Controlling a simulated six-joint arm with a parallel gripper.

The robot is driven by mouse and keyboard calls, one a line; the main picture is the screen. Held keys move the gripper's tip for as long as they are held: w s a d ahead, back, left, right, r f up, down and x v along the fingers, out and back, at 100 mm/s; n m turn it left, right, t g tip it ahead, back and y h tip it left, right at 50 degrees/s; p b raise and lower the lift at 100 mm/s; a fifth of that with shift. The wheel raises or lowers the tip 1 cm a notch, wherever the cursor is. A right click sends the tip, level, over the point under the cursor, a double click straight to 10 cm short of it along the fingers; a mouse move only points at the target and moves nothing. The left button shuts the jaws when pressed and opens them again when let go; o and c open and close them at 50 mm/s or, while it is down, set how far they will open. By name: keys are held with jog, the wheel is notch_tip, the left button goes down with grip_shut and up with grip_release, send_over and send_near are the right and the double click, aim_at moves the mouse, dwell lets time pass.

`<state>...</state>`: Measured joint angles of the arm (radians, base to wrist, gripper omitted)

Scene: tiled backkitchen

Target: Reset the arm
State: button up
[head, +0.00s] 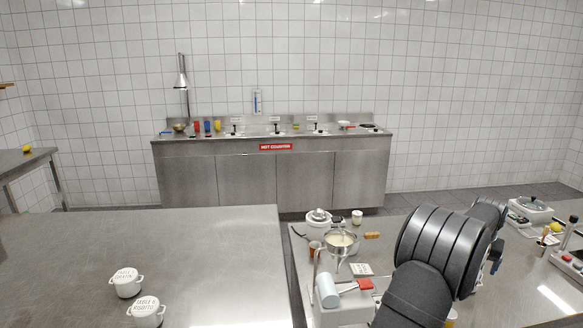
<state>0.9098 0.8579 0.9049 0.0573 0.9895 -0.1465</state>
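My arm rises from the bottom edge at the lower right of the head view. Its dark, ribbed links bend over the right-hand steel counter (400,228). My gripper cannot be made out; the end of the arm is hidden behind its own links. I cannot see whether it holds anything.
Left of my arm are a pan (341,241) with pale contents, a white appliance (319,222) and a red-and-white device (345,303). A scale (530,207) stands to the right. Two lidded white pots (126,283) (146,311) sit on the mostly bare left counter (200,245). A gap separates the counters.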

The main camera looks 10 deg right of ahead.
jog(key=x, duration=0.9)
notch_tip(320, 180, up, 5)
jog(key=shift+f, duration=0.15)
jog(key=s+d+r, duration=0.2)
jog(key=s+r, duration=0.9)
jog(key=r, duration=0.1)
jog(key=w+a+n+t+y, duration=0.1)
jog(key=w+a+n, duration=0.5)
jog(key=w+a, duration=2.4)
jog(key=a+y, duration=0.1)
jog(key=a, duration=0.2)
jog(key=shift+a+f, duration=0.15)
jog(key=shift+f, duration=0.1)
jog(key=shift+c, duration=0.3)
